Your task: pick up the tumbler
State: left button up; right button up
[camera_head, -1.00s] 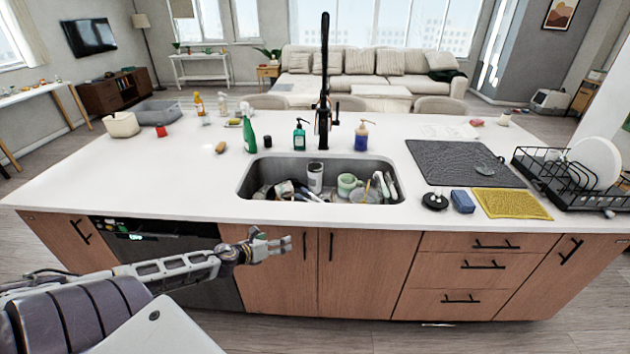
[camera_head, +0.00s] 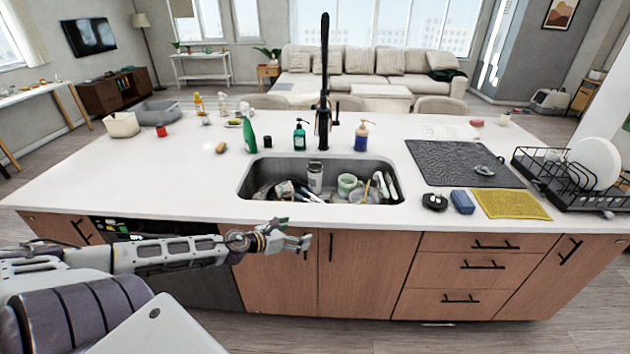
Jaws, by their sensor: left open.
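The tumbler (camera_head: 315,177) is a pale grey cylinder with a dark top, standing roughly upright in the sink (camera_head: 243,190) at its back middle. My left gripper (camera_head: 303,242) is open and empty, in front of the cabinet doors, below the counter's front edge. It is nearer to me and lower than the tumbler, well apart from it. The tumbler's lower part is partly hidden by clutter in the sink. My right gripper is not in view.
Soap bottles (camera_head: 299,135) stand along the back rim.

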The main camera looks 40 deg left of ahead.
aim_at(314, 169)
jog(key=i+j, duration=1.15)
jog(key=j, duration=0.25)
